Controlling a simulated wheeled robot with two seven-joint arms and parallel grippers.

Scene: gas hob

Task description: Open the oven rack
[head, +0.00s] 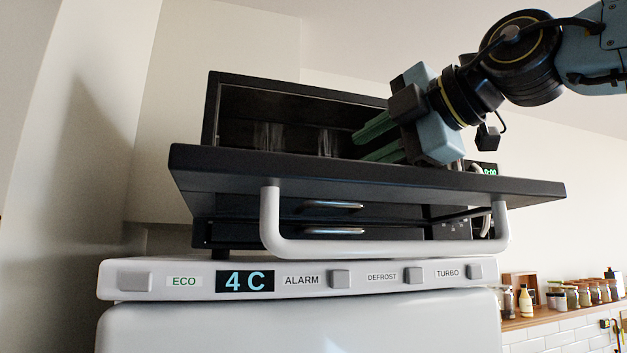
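The oven (300,90) is a dark box standing on a white fridge. Its door (350,180) is folded down to about level, with a white bar handle (385,248) on the front. The cavity (300,125) is open and dark; I cannot make out the rack in it, as the door hides the lower part. My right gripper (361,147) comes in from the upper right. Its two green fingers are parted and point left at the cavity opening, above the door, with nothing seen between them. I cannot tell whether they touch anything. My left gripper is out of view.
Two clear, glass-like shapes (268,137) show inside the cavity. The fridge's control panel (300,280) is below the handle. Dark drawers with metal handles (333,205) sit under the door. A shelf with several jars (585,295) is at the lower right. A wall stands at the left.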

